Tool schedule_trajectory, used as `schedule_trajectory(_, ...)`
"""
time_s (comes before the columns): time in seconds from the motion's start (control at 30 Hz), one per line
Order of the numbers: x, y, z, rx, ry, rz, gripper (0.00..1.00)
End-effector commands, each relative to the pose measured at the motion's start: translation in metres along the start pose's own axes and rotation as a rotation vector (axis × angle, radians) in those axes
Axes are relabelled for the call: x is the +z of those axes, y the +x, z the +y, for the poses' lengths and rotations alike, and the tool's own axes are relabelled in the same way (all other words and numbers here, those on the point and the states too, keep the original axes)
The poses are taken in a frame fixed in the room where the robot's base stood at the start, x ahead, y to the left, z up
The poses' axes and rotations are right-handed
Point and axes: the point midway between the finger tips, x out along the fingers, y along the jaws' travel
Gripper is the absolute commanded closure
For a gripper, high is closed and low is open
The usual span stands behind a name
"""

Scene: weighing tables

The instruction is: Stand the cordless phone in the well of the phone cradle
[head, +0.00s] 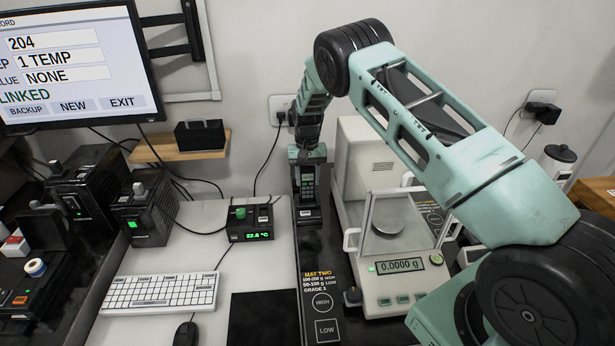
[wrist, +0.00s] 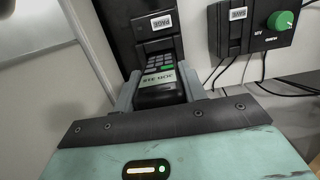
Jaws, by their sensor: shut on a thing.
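The cordless phone (head: 307,183) is dark with a keypad and a pale label. It stands upright in my gripper (head: 307,163), which is shut on its upper part. In the wrist view the phone (wrist: 158,76) sits between the two grey fingers of my gripper (wrist: 160,84), keypad showing. The black phone cradle (head: 309,214) is directly below the phone at the back of the dark mat. In the wrist view the cradle (wrist: 145,30), with a white PAGE label, meets the phone's far end. I cannot tell how deep the phone is in the well.
A balance (head: 390,285) with open glass panels reads 0.0000 g, close to the right. A temperature box (head: 249,223) with a green knob stands left of the cradle. A keyboard (head: 160,292) is front left. Cables run down the back wall.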

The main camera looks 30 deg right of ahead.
Motion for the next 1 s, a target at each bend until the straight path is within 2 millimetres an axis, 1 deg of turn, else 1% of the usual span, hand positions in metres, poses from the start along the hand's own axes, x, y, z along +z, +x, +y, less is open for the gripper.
schedule_trajectory(0.1, -0.001, 0.005, 0.000, 0.000, 0.000, 0.000, 1.00)
schedule_trajectory(0.13, -0.001, 0.005, 0.000, 0.000, 0.001, 0.000, 0.56)
schedule_trajectory(0.17, -0.001, 0.004, 0.000, 0.000, 0.001, 0.000, 0.47)
schedule_trajectory(0.2, -0.001, 0.004, 0.000, 0.000, 0.000, 0.000, 0.37)
schedule_trajectory(0.47, 0.000, 0.004, 0.000, 0.000, 0.000, 0.000, 0.37)
schedule_trajectory(0.67, -0.001, -0.009, -0.001, -0.001, 0.000, 0.004, 0.37)
schedule_trajectory(0.77, -0.001, -0.026, 0.000, -0.002, 0.000, 0.005, 0.37)
schedule_trajectory(1.0, -0.001, -0.078, 0.000, -0.001, -0.001, 0.004, 0.37)
